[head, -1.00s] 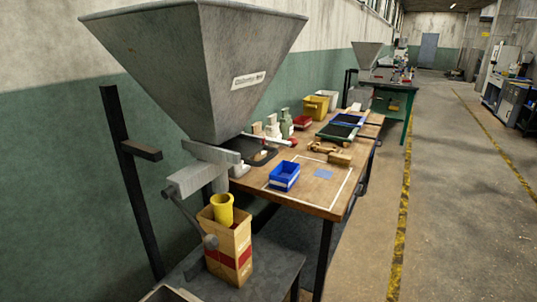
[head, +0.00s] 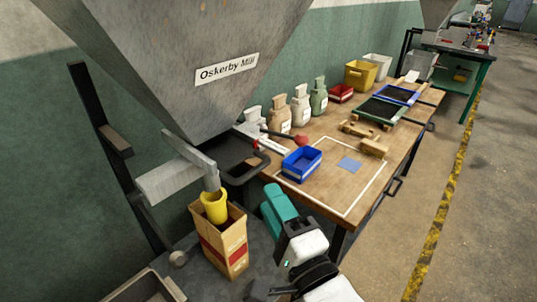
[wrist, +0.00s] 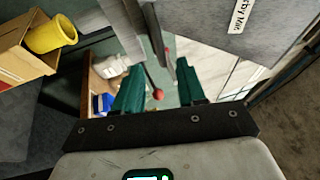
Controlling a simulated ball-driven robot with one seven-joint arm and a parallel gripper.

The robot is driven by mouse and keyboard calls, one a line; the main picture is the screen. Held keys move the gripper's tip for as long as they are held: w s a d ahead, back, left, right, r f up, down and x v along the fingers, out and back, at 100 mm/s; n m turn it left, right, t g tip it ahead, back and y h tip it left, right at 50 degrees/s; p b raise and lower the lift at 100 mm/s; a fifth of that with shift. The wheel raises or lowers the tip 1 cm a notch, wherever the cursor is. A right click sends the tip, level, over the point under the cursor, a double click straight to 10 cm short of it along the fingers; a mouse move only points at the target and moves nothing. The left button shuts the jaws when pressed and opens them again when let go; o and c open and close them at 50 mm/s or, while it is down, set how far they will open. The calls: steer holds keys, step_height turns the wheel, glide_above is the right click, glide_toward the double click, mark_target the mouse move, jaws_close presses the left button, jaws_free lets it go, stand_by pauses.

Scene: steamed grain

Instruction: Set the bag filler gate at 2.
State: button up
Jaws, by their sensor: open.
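The bag filler is a grey hopper (head: 180,60) labelled Oskerby Mill, at the upper left of the head view. A yellow spout (head: 214,208) under it ends in an open paper bag (head: 230,245). A dark lever with a red knob (head: 301,140) shows beyond the hopper's underside. In the wrist view, a red knob (wrist: 158,95) on a thin rod appears between the fingers in the picture, apparently beyond them. My gripper (head: 271,200), with teal fingers, is open and empty, right of the bag. It also shows in the wrist view (wrist: 163,78). No gate numbers are legible.
A wooden table (head: 315,192) stands behind my gripper, with a blue bin (head: 301,164), several small sacks and wooden pieces (head: 365,132). A black upright post (head: 105,140) stands left of the hopper. Floor on the right is clear.

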steer(key=p+x, duration=0.2)
steer(key=x, duration=0.8)
steer(key=shift+w, duration=0.25)
steer(key=shift+a, duration=0.1)
steer(key=shift+c, duration=0.2)
steer(key=shift+r, duration=0.1)
jaws_close()
